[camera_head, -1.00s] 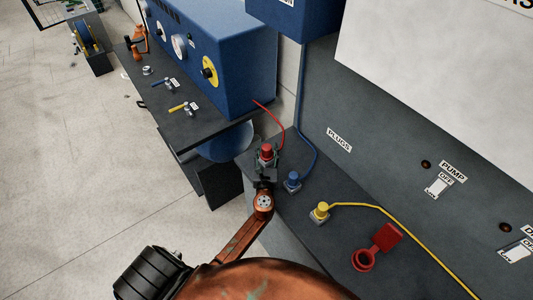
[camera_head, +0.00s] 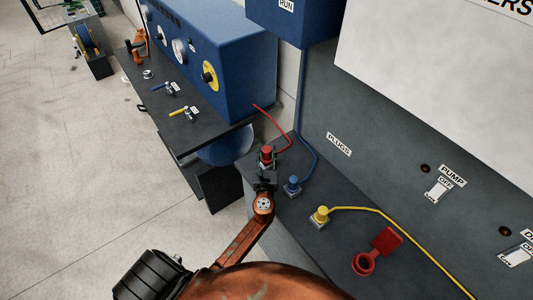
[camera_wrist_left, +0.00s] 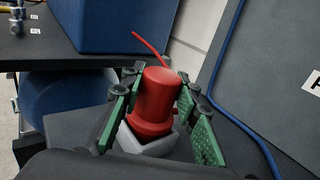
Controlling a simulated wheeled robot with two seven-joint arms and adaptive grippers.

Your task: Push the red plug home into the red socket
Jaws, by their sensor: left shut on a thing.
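A red cable runs from the plug towards the blue cabinet. The red socket (camera_head: 364,263), a round ring with its red lid (camera_head: 387,241) raised, is at the bench's lower right. My right gripper is not in view.
A blue plug (camera_head: 292,185) and a yellow plug (camera_head: 320,215) sit in grey holders between the left gripper and the red socket. The yellow cable (camera_head: 420,240) runs along the bench behind the socket. The blue cabinet (camera_head: 225,60) stands on a side table to the left.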

